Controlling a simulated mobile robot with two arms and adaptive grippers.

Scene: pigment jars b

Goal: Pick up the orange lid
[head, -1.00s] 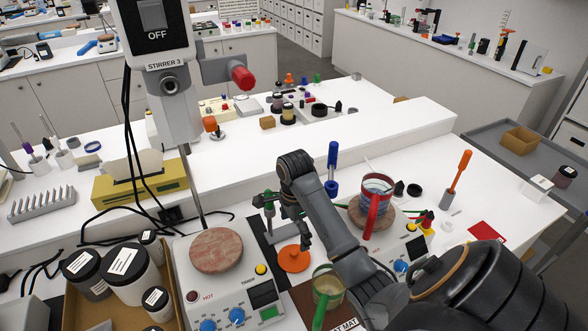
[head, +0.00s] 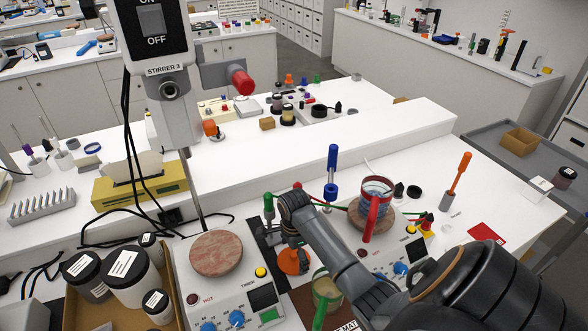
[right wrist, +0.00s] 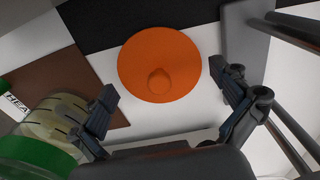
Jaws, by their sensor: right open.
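The orange lid (head: 289,262) lies flat on the white bench between the two hot plates. In the right wrist view the lid (right wrist: 159,66) is a round orange disc with a small knob. My right gripper (head: 296,258) is above the lid and partly hides it in the head view. In the right wrist view the right gripper (right wrist: 170,95) is open, with its fingers apart on either side of the lid's near part. Nothing is between the fingertips. My left gripper is not in view.
A beaker with a green handle (head: 324,290) stands close beside my right arm. A hot plate (head: 215,254) is left of the lid. Another plate (head: 372,217) carries a mug with a red handle (head: 371,214). A box of jars (head: 172,313) stands at the left.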

